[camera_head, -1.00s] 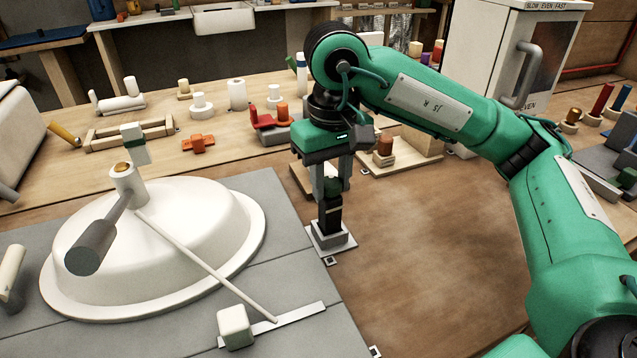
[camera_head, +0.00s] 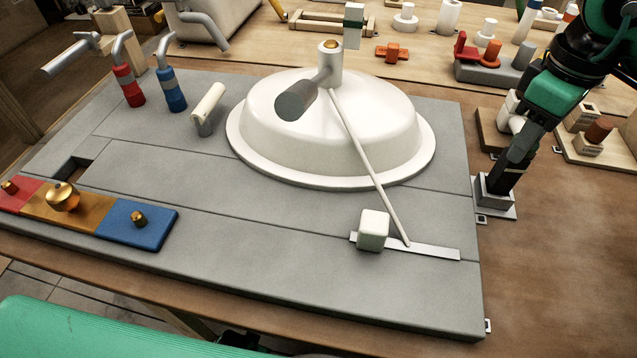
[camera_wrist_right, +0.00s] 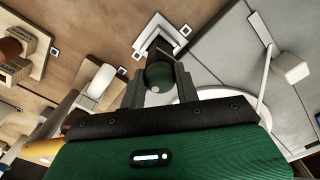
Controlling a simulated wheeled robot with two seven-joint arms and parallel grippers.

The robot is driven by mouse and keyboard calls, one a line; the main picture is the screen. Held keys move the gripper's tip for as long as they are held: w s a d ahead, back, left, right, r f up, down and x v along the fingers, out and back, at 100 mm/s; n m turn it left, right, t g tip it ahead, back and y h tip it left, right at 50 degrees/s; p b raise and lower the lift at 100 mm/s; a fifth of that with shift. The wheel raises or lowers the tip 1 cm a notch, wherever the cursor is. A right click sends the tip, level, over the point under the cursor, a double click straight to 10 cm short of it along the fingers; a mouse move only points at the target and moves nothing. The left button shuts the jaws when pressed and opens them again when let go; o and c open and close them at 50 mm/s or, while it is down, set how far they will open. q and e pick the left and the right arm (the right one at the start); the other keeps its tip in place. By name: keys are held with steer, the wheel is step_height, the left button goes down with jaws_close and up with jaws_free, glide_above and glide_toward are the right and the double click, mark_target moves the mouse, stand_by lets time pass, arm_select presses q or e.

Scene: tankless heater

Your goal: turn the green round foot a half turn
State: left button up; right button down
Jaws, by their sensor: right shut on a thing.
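The green round foot (camera_wrist_right: 159,75) shows in the right wrist view as a dark green round piece with a small pale spot. My right gripper (camera_wrist_right: 158,84) points down, with one finger on each side of the foot, and is shut on it. In the head view my right gripper (camera_head: 510,160) is above the grey square holder (camera_head: 495,200) at the right edge of the grey slab; I cannot make out the foot there. The pale rim of the holder (camera_wrist_right: 160,38) also shows in the wrist view. My left gripper is not in view.
The white dome (camera_head: 340,150) with a grey-handled rod stands left of the right gripper. A pale cube (camera_head: 373,230) lies by a metal strip on the slab (camera_head: 280,270). Wooden blocks (camera_head: 590,140) crowd right of the gripper. Brown table (camera_head: 560,280) is clear in front.

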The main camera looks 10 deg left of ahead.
stand_by(0.9)
steer(key=c, duration=1.2)
jaws_free()
steer(key=shift+r, duration=0.1)
steer(key=shift+r+p, duration=2.1)
steer(key=shift+r, duration=0.3)
